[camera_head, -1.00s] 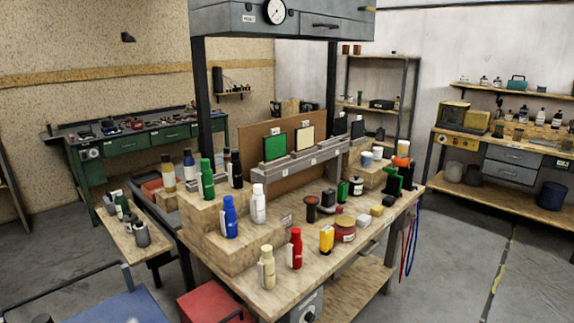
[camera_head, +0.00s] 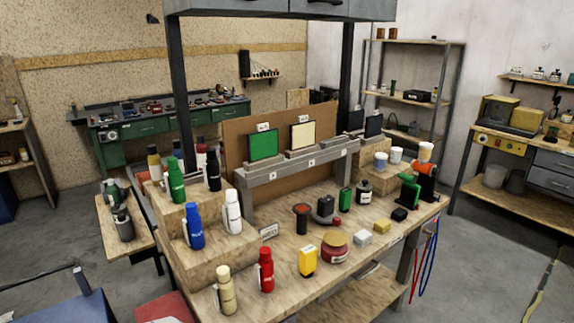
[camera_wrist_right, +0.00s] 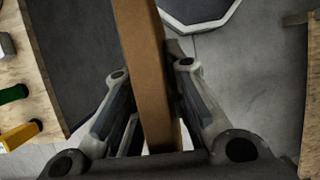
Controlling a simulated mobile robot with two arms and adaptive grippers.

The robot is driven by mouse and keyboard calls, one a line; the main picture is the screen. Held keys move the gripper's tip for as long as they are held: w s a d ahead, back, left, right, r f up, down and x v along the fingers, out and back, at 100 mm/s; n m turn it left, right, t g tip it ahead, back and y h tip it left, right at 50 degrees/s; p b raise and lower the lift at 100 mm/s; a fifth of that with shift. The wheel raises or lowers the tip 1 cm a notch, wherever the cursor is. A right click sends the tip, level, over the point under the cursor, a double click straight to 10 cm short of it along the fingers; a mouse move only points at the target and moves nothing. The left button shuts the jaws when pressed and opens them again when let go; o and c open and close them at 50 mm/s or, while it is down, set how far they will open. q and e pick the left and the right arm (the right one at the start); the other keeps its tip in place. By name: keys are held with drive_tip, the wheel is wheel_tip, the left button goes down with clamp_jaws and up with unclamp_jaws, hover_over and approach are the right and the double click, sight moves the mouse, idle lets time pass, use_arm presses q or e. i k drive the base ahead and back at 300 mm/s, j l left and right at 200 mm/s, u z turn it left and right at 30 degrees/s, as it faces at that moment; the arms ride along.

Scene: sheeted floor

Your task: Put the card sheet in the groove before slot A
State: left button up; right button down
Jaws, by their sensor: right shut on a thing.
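My right gripper (camera_wrist_right: 150,110) shows only in the right wrist view. Its fingers are shut on a long, flat brown piece (camera_wrist_right: 146,50), seen nearly edge-on, which looks like the card sheet. Its far end runs out of the top of that view. A grey slotted rack (camera_head: 290,170) stands on the workbench in the head view. It holds a green panel (camera_head: 263,145), a cream panel (camera_head: 303,136) and dark panels (camera_head: 373,125) further right. Small labels sit on its front, too small to read. My left gripper is in no view.
The wooden workbench (camera_head: 290,288) carries several bottles on a stepped block (camera_head: 205,255) at left. Jars, blocks and a yellow item (camera_head: 307,261) stand before the rack. A brown board (camera_head: 232,140) stands behind it. A grey post (camera_head: 180,100) rises at the back left.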

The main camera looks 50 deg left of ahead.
sight(270, 169)
drive_tip(key=i+z, duration=0.1)
drive_tip(key=i, duration=1.25)
drive_tip(key=i+u, duration=0.1)
drive_tip(key=u, duration=0.3)
drive_tip(key=i+u, duration=0.1)
drive_tip(key=u, duration=0.35)
drive_tip(key=i+l+u, duration=0.1)
drive_tip(key=u, duration=1.85)
